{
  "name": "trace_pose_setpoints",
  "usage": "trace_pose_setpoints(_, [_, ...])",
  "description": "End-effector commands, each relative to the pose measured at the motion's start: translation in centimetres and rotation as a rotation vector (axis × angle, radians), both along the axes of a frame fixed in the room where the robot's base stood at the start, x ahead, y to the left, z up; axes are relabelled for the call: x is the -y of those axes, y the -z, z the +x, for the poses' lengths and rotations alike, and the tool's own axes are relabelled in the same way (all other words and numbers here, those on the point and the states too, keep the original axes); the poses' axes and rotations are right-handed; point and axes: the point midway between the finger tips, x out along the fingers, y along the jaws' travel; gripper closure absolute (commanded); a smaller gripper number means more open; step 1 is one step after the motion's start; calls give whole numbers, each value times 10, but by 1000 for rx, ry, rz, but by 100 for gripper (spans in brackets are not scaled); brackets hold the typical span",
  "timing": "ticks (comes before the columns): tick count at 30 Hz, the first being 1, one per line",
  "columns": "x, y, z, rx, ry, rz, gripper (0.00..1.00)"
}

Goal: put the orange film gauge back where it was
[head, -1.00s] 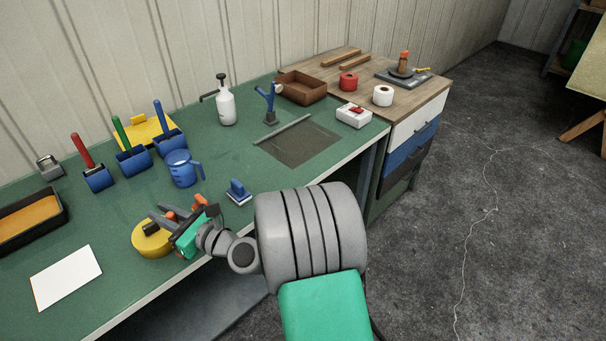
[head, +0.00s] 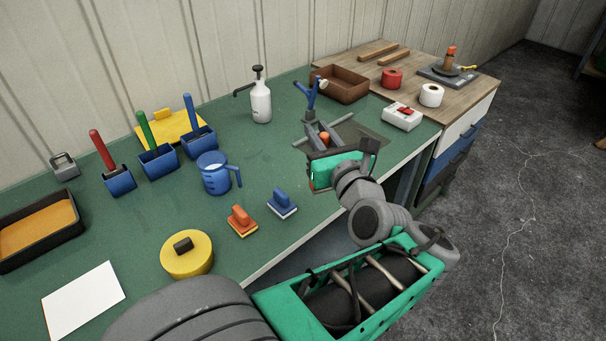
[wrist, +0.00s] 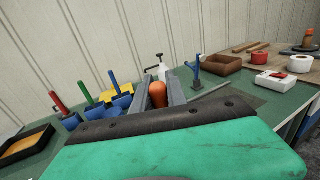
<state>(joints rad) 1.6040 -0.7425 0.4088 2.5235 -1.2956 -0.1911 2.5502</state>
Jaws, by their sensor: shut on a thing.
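My gripper (head: 322,132) is shut on a small orange piece with a rounded top, which I take as the orange film gauge (head: 324,137). In the wrist view the orange film gauge (wrist: 157,95) stands between the two grey fingers, its lower part hidden by the gripper body. In the head view the gripper is over the right part of the green bench, in front of a dark flat mat (head: 372,134) and a blue forked stand (head: 311,97). Whether the gauge touches anything below cannot be told.
An orange-handled pad (head: 242,221) and a blue-handled pad (head: 282,204) lie near the bench's front edge, by a yellow round tin (head: 187,255). A blue jug (head: 214,173), white pump bottle (head: 260,103), brown tray (head: 340,86) and white box (head: 402,117) stand around.

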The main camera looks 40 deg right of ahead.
Motion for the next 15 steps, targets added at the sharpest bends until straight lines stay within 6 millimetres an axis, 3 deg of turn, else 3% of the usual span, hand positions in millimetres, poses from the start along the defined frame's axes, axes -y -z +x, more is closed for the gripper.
trace_pose_setpoints(10, [46, 41, 72, -2, -8, 4, 100])
trace_pose_setpoints(15, [65, 78, 97, -2, -3, 3, 100])
